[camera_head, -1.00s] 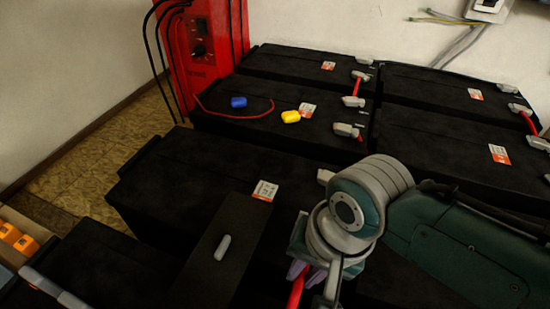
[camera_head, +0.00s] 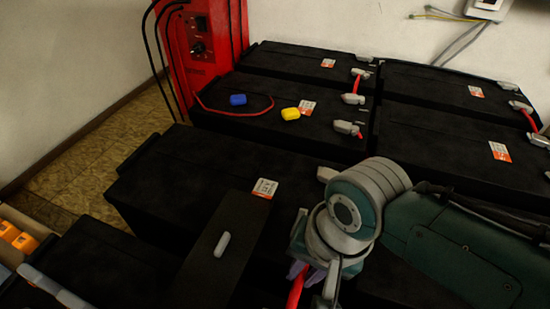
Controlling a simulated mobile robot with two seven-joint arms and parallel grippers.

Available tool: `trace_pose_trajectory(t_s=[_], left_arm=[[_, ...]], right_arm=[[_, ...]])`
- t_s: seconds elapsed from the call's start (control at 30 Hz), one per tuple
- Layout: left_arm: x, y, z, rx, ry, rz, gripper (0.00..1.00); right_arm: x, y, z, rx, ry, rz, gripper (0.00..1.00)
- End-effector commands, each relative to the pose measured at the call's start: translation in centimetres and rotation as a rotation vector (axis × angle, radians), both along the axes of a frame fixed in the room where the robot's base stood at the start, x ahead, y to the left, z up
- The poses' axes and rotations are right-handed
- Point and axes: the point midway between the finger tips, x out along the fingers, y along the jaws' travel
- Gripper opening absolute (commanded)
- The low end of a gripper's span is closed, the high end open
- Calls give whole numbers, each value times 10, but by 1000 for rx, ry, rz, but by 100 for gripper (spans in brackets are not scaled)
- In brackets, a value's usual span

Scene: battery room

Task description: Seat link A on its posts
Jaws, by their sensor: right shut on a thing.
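My right gripper (camera_head: 312,285) is at the bottom centre, mostly hidden under its own wrist. It is shut on a red link (camera_head: 296,289), of which a short piece shows below the wrist. A purple part shows beside the red piece. I cannot read a letter on the link. A grey post (camera_head: 327,174) stands just behind my wrist on the near black battery (camera_head: 190,172). The posts under the gripper are hidden, so I cannot tell whether the link touches them.
Red links with grey ends (camera_head: 354,90) join batteries at the back. A blue cap (camera_head: 238,100) and a yellow cap (camera_head: 290,114) lie on a battery beside a red cable (camera_head: 225,113). A red charger (camera_head: 203,50) stands behind. A black board with a grey handle (camera_head: 221,244) lies left of my wrist.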

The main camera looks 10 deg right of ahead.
Motion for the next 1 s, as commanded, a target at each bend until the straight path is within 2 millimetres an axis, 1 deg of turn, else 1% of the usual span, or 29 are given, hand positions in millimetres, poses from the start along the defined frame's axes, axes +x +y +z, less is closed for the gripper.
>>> trace_pose_trajectory(t_s=[0.4, 0.73, 1.0], left_arm=[[0, 0, 0, 1, 0, -1, 44], [0, 2, -1, 9, 0, -5, 44], [0, 3, -1, 11, 0, -7, 44]], right_arm=[[1, 0, 0, 0, -1, 0, 0], [0, 0, -5, 1, 0, -1, 0], [1, 0, -5, 1, -2, 0, 0]])
